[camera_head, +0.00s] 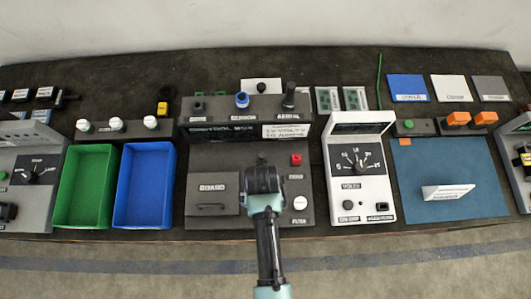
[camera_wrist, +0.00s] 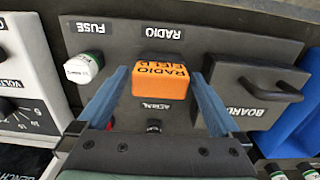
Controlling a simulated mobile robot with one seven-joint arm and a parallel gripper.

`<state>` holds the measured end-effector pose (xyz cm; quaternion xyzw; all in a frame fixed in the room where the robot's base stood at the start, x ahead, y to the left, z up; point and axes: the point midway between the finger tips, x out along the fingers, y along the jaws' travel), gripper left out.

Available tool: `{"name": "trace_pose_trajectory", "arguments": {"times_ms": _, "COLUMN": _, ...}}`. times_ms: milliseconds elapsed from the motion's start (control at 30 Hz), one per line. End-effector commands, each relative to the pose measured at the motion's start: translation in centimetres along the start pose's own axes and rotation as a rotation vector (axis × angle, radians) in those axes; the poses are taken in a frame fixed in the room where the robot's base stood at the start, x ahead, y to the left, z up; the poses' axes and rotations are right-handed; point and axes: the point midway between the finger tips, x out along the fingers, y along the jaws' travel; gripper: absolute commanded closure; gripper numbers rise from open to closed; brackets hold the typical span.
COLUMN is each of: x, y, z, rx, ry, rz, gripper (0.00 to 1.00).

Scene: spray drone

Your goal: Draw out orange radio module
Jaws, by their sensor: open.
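The orange radio module (camera_wrist: 160,81), a block with dark lettering, sits at the RADIO label on the dark grey control box (camera_wrist: 200,50) in the wrist view. My gripper (camera_wrist: 160,75) is open, with one blue-grey finger on each side of the module. A gap seems to show on both sides, but I cannot tell whether either finger touches it. In the head view my gripper (camera_head: 262,168) is over the middle of the control box's front panel and hides the module.
A board cover with a handle (camera_wrist: 268,92) is right of the module in the wrist view, and a white fuse cap (camera_wrist: 84,67) is left. In the head view, green (camera_head: 85,148) and blue (camera_head: 146,148) bins stand left of the box, and a white meter (camera_head: 362,185) stands right.

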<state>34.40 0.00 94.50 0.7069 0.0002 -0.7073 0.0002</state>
Motion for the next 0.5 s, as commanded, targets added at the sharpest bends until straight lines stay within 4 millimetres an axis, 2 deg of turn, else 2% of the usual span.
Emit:
{"name": "trace_pose_trajectory", "arguments": {"times_ms": 67, "x": 0.02, "y": 0.0, "z": -0.01, "rx": 0.0, "ry": 0.0, "rz": 0.0, "gripper": 0.0}}
{"name": "trace_pose_trajectory", "arguments": {"times_ms": 100, "x": 0.02, "y": 0.0, "z": -0.01, "rx": 0.0, "ry": 0.0, "rz": 0.0, "gripper": 0.04}}
{"name": "trace_pose_trajectory", "arguments": {"times_ms": 500, "x": 0.01, "y": 0.0, "z": -0.02, "rx": 0.0, "ry": 0.001, "rz": 0.0, "gripper": 0.76}}
